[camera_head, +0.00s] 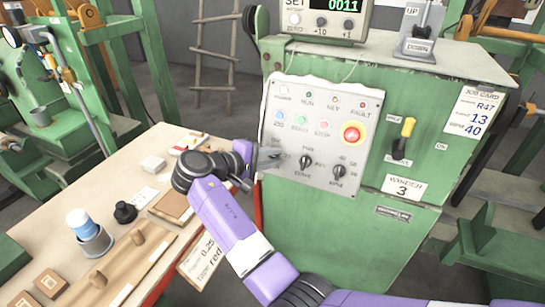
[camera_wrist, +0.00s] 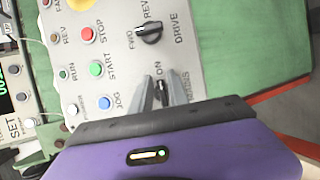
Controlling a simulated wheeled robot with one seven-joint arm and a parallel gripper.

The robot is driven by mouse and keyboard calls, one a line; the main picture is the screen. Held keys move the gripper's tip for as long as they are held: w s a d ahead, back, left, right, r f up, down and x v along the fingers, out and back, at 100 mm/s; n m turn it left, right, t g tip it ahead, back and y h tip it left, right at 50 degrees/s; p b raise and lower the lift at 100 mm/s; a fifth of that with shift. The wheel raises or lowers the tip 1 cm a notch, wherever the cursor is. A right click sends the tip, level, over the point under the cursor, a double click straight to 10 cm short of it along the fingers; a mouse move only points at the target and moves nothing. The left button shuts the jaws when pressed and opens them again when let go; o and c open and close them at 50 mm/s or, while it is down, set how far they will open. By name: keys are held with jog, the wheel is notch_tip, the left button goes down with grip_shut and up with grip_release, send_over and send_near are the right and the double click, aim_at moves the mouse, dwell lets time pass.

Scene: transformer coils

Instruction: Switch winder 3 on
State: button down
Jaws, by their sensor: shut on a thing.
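The green winder (camera_head: 340,245) stands at centre right, and a plate (camera_head: 403,187) on it bears the number 3. Its light-grey control panel (camera_head: 330,92) faces me. My gripper (camera_head: 270,157) is at the panel's lower left, shut on a small dark switch. In the wrist view, my gripper (camera_wrist: 163,92) has its two grey fingers on either side of this switch (camera_wrist: 163,86), beside the label ON. The switch's exact turn is mostly hidden by the fingers. The drive knob (camera_wrist: 150,32) is beside it, apart from my gripper.
The panel also carries a red emergency button (camera_head: 353,134) and several coloured buttons. A yellow-handled lever (camera_head: 404,138) is to the right. A counter (camera_head: 335,18) reading 0011 stands on top. A wooden bench (camera_head: 60,190) with small parts is at left.

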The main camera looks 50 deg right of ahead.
jog(key=shift+w+a, duration=0.1)
jog(key=shift+w, duration=0.1)
jog(key=c, duration=1.5)
grip_release()
jog(key=v, duration=0.7)
jog(key=shift+a+r, duration=0.15)
jog(key=shift+a, duration=0.15)
